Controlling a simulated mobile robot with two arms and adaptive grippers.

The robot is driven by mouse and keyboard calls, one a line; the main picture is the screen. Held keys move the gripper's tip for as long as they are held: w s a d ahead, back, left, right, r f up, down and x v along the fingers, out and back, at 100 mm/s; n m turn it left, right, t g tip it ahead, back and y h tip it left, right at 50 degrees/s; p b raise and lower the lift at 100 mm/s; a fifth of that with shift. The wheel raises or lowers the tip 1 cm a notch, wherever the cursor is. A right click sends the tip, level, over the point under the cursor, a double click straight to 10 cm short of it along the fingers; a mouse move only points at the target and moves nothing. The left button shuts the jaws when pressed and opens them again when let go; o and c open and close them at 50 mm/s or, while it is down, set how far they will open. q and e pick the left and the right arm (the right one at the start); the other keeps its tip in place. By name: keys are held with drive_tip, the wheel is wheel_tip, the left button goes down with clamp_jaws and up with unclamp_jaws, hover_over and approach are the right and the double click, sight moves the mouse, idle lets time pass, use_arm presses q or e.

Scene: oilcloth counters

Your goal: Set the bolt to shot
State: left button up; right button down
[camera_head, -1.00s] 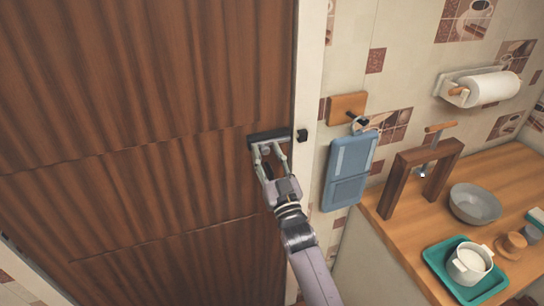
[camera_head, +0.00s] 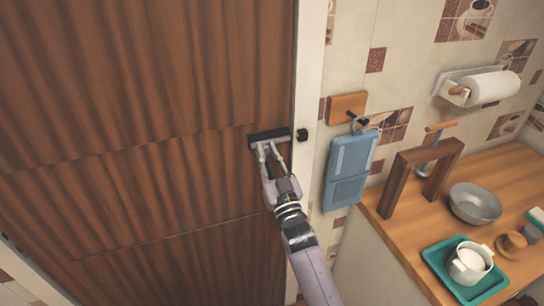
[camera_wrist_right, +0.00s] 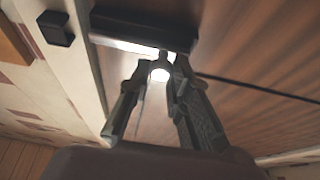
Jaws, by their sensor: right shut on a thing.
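The bolt's dark body (camera_head: 268,134) is fixed to the brown door near its right edge. The black keeper (camera_head: 302,135) sits on the pale frame, and it also shows in the right wrist view (camera_wrist_right: 56,28). No bar shows across the gap between body and keeper. My right gripper (camera_head: 268,150) is at the bolt's lower edge. In the right wrist view its fingers (camera_wrist_right: 160,85) are shut on the bolt's small round knob (camera_wrist_right: 160,70), below the dark body (camera_wrist_right: 145,27). My left gripper is out of view.
A blue hanging panel (camera_head: 349,170) is on the wall right of the frame. Farther right, a wooden counter (camera_head: 405,240) holds a wooden arch (camera_head: 397,180), a grey bowl (camera_head: 475,202) and a white pot (camera_head: 468,266) on a green tray (camera_head: 437,262). The door face left of my gripper is clear.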

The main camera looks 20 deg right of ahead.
drive_tip(key=d, duration=0.4)
drive_tip(key=shift+d, duration=0.35)
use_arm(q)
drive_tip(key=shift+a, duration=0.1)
use_arm(e)
drive_tip(key=c, duration=1.5)
unclamp_jaws()
drive_tip(key=shift+d, duration=0.2)
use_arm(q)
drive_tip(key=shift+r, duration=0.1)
use_arm(e)
drive_tip(key=shift+o, duration=0.2)
drive_tip(key=shift+a, duration=0.1)
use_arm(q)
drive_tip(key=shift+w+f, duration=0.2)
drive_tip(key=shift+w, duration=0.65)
use_arm(e)
drive_tip(key=v, duration=1.1)
drive_tip(key=shift+s, duration=0.45)
